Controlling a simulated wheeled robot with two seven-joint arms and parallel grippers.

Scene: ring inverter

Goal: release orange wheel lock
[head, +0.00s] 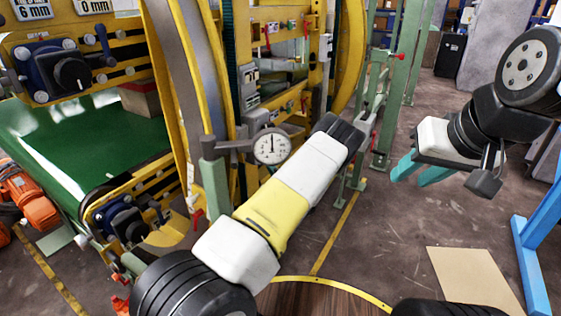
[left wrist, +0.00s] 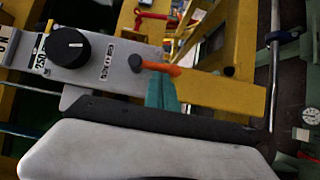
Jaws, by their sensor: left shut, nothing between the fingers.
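In the left wrist view, an orange lever (left wrist: 162,68) with a dark round hub sits on the right end of a grey control box (left wrist: 105,72); it looks like the orange wheel lock. My left gripper (left wrist: 162,82) has its teal fingers together and empty, just below the lever in the picture. Whether the fingertips touch it I cannot tell. In the head view, my left arm reaches to the middle and its wrist hides the left fingers and the lever. My right gripper (head: 408,181) is at the right, its teal fingers apart and empty, over the floor.
A large yellow ring frame (head: 172,90) and a green conveyor belt (head: 85,140) fill the left. A dial gauge (head: 271,146) stands close beside my left arm. A green post (head: 386,110) is beyond my left wrist. A black knob (left wrist: 68,47) is on the control box.

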